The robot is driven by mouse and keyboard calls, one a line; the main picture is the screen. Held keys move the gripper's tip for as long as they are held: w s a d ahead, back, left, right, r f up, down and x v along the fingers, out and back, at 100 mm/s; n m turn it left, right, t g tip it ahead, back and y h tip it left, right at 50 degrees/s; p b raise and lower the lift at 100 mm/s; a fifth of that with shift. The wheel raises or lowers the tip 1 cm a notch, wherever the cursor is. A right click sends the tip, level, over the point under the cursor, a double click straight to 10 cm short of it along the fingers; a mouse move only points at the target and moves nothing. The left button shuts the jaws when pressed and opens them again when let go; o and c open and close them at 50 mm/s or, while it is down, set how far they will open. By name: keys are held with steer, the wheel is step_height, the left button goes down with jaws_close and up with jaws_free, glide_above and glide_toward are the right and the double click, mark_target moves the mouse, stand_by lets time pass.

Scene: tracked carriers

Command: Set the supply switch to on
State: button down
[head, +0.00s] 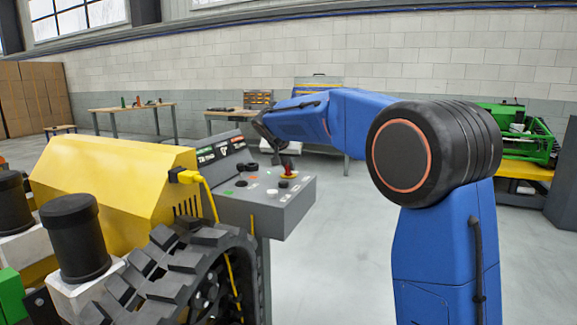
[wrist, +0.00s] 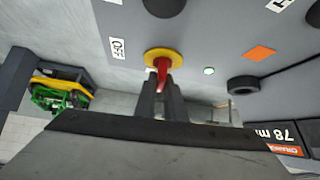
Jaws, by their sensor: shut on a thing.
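The supply switch appears in the wrist view as a yellow disc (wrist: 162,56) with a red handle (wrist: 162,72) on the grey panel. It also shows small in the head view (head: 289,172), on the control console (head: 285,210). My gripper (wrist: 161,88) is shut on the red handle, with a dark finger on each side of it. A white OFF label (wrist: 117,48) lies left of the disc in the wrist view. A second white label (wrist: 275,5) is cut off at the top edge. I cannot tell which label the handle points to.
A dark round knob (wrist: 164,5), a black knob (wrist: 243,84) and a small green light (wrist: 209,70) are near the switch. A yellow machine (head: 120,180) with a black track (head: 165,270) stands left of the console. Open floor (head: 340,250) lies right of the console.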

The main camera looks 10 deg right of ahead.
steer(key=shift+m+g+h, duration=0.3)
steer(key=shift+m+h, duration=0.1)
steer(key=shift+m, duration=0.2)
steer(key=c, duration=1.8)
jaws_free()
steer(key=shift+c, duration=0.2)
steer(key=v, duration=1.7)
steer(key=shift+a, duration=0.3)
